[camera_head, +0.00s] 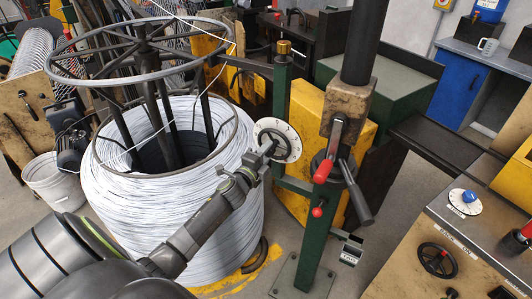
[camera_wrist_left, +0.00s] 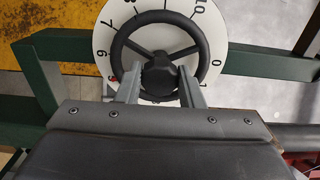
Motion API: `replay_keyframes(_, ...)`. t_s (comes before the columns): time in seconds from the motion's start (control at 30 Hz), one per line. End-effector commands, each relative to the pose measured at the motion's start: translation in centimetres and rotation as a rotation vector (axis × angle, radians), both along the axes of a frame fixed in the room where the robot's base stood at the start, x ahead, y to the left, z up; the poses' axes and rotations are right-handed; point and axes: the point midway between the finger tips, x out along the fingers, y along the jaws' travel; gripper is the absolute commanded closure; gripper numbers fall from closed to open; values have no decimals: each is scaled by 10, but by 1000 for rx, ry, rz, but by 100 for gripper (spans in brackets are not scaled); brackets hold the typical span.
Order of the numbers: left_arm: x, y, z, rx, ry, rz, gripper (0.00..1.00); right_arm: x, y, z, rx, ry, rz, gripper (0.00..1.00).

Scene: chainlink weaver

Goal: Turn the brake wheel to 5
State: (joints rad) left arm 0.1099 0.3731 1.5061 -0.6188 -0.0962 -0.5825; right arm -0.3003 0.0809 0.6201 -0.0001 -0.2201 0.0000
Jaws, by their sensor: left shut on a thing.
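The brake wheel (camera_wrist_left: 202,48) is a black spoked handwheel in front of a round white numbered dial (camera_wrist_left: 106,34). In the head view the dial (camera_head: 289,143) sits beside the green post, right of the wire coil. My left gripper (camera_head: 267,151) is at the wheel. In the left wrist view its two grey fingers (camera_wrist_left: 160,88) are closed on either side of the wheel's hub (camera_wrist_left: 161,74). Numbers show around the dial, with a 10 at top right and a 0 at right. A small red mark is at lower left, partly beside a finger. My right gripper is out of view.
A large coil of white wire (camera_head: 178,215) on a black spoked reel stands left of the wheel. Green posts (camera_head: 310,232) with red-knobbed levers (camera_head: 323,171) stand right of it. A bench with another black handwheel (camera_head: 438,260) is at lower right.

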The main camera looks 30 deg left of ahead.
Motion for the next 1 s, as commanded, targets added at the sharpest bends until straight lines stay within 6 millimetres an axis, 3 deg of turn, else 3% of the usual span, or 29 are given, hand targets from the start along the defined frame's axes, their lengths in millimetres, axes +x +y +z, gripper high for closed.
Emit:
replay_keyframes(0.23,-1,0,-2,-2,4,1,89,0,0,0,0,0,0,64)
replay_keyframes(0.27,-1,0,-2,-2,4,1,63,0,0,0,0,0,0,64)
replay_keyframes(0.4,-1,0,-2,-2,3,1,45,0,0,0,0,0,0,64)
replay_keyframes(0.77,-4,0,-1,-2,2,0,44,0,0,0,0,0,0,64)
replay_keyframes(1.0,-39,-2,-3,0,3,0,44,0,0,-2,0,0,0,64)
